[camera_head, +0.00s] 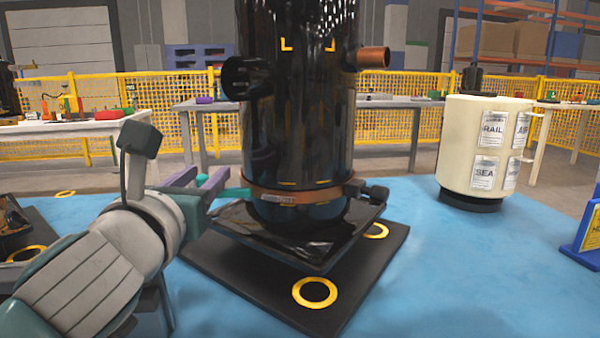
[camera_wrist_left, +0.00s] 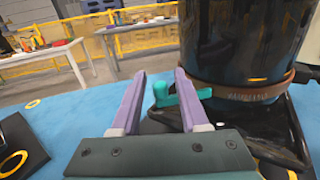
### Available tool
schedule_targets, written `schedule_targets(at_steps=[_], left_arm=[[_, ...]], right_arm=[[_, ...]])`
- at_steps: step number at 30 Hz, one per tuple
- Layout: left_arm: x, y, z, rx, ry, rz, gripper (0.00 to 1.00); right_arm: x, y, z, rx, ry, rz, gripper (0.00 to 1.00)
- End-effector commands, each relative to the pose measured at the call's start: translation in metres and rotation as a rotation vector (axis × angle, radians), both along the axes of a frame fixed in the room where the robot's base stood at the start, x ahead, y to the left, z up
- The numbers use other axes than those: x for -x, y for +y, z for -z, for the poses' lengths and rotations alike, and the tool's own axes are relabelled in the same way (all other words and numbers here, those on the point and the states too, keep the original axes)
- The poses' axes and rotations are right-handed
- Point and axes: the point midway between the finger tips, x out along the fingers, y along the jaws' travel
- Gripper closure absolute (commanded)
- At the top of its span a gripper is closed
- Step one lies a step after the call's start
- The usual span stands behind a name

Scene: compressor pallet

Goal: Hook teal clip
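A black compressor cylinder (camera_head: 296,110) stands upright on a black tray (camera_head: 235,222). A copper-brown band (camera_head: 297,195) runs around its lower part. The teal clip (camera_head: 236,193) sticks out from the band's left side. In the left wrist view the teal clip (camera_wrist_left: 188,103) shows at the right finger, with a teal end (camera_wrist_left: 160,93) in the gap between the fingers. My left gripper (camera_head: 205,178) has its purple fingers apart, beside the clip; contact cannot be told. It also shows in the left wrist view (camera_wrist_left: 160,73). My right gripper is not in view.
The tray rests on a black mat (camera_head: 345,290) with yellow rings, on a blue surface (camera_head: 440,265). A cream labelled drum (camera_head: 460,150) stands at right, near a blue sign stand (camera_head: 585,238). Blue surface between mat and drum is clear. Tables and yellow fencing stand behind.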

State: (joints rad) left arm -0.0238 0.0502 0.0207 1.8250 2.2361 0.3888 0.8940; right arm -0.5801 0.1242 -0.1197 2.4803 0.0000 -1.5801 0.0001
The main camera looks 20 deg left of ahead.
Motion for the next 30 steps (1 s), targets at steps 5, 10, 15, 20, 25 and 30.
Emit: schedule_targets(at_steps=[5,10,15,20,25,30], left_arm=[[0.0,0.0,0.0,0.0,0.0,0.0,0.77],[0.0,0.0,0.0,0.0,0.0,0.0,0.96],[0.0,0.0,0.0,0.0,0.0,0.0,1.0],[0.0,0.0,0.0,0.0,0.0,0.0,1.0],[0.0,0.0,-0.001,-0.002,0.0,0.011,1.0],[-0.003,0.002,-0.003,-0.005,0.003,0.064,1.0]], right_arm=[[0.0,0.0,0.0,0.0,0.001,0.0,0.42],[0.0,0.0,0.0,-0.001,0.001,0.0,0.42],[0.0,0.0,0.0,-0.001,0.001,0.001,0.42],[0.0,0.001,0.0,-0.004,0.002,0.003,0.42],[0.0,0.002,-0.003,-0.006,0.002,0.003,0.42],[0.0,0.002,-0.014,-0.006,0.002,0.003,0.42]])
